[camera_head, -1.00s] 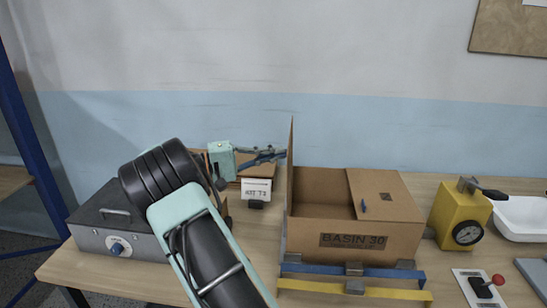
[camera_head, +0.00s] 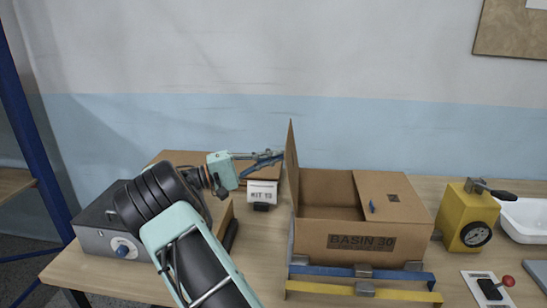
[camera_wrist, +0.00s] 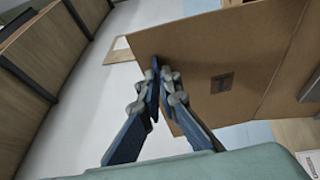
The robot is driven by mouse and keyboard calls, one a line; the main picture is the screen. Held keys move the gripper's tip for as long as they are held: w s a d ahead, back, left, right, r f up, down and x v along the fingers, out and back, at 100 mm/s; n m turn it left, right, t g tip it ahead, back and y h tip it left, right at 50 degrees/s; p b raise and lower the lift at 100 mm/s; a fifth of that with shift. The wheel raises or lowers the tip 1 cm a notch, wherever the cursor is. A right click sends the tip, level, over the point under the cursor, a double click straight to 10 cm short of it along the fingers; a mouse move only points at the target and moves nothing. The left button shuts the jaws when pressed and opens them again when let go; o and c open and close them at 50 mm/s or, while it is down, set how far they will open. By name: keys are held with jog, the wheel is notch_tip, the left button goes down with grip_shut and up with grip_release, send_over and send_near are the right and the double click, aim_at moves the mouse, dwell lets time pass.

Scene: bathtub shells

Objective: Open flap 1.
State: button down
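The cardboard box (camera_head: 312,239) marked BASIN 30 stands on the table right of my arm. Its left flap (camera_head: 292,165) stands almost upright, top edge tipped slightly left. Its right flap (camera_head: 392,197) lies flat over the right part, with a small blue tab near its inner edge. The left part of the box is open. My gripper (camera_head: 280,156) is on the outer left side of the upright flap, fingers pointing right at it. In the wrist view the fingertips (camera_wrist: 160,72) are together, in front of a cardboard panel with a dark label (camera_wrist: 222,83). Contact is unclear.
A grey metal case (camera_head: 95,238) stands at the left. A small white sign (camera_head: 262,192) is below my gripper. Blue and yellow bars (camera_head: 330,289) run along the box's front. A yellow device with a gauge (camera_head: 468,212) and a white basin (camera_head: 522,218) stand right.

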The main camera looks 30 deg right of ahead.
jog(key=c, duration=2.2)
grip_release()
jog(key=v, duration=1.2)
